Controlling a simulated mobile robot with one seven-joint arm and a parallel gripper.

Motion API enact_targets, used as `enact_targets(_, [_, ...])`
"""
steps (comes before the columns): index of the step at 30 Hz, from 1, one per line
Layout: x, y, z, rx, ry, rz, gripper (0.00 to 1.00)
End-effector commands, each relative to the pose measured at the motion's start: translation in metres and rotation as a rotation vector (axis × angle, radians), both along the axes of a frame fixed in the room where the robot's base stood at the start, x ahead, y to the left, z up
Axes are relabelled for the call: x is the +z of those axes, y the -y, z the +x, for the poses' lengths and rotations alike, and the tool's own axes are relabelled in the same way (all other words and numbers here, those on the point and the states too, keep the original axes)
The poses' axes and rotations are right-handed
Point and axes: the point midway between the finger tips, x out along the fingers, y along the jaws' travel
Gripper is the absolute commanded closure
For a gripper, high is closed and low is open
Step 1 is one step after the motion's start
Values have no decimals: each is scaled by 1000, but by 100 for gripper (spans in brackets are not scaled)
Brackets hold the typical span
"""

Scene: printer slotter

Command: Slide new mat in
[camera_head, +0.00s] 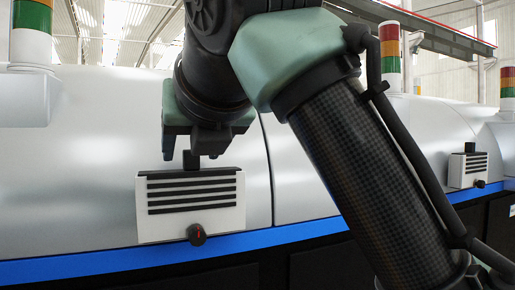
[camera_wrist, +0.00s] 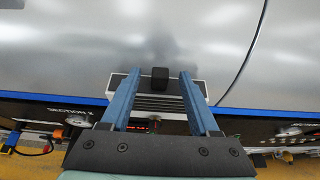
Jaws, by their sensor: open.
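A white unit with dark horizontal bars (camera_head: 150,190) sits on the front of the silver machine, just above its blue stripe. A black block-shaped handle (camera_head: 191,162) stands at its top edge, and a dark knob with a red mark (camera_head: 197,235) is at its bottom. I cannot tell whether the unit holds a mat. My gripper (camera_head: 190,150) is open just above the unit. In the wrist view the black handle (camera_wrist: 160,78) lies between the blue fingers, with gaps on both sides. Whether the fingers surround it in depth is unclear.
The curved silver machine (camera_head: 90,190) fills the background, with a blue stripe (camera_head: 60,267) along its lower edge. A similar white unit (camera_head: 456,170) is at the far right. Striped signal lights (camera_head: 31,30) stand on top. My arm covers the middle and right of the head view.

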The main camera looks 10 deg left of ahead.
Motion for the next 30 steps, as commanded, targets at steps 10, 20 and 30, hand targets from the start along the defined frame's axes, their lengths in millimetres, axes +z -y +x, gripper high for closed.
enact_targets(10, [24,33,-49,-2,6,0,38])
enact_targets(20, [49,61,-90,-2,2,0,38])
enact_targets(30, [48,61,-86,-31,-17,121,38])
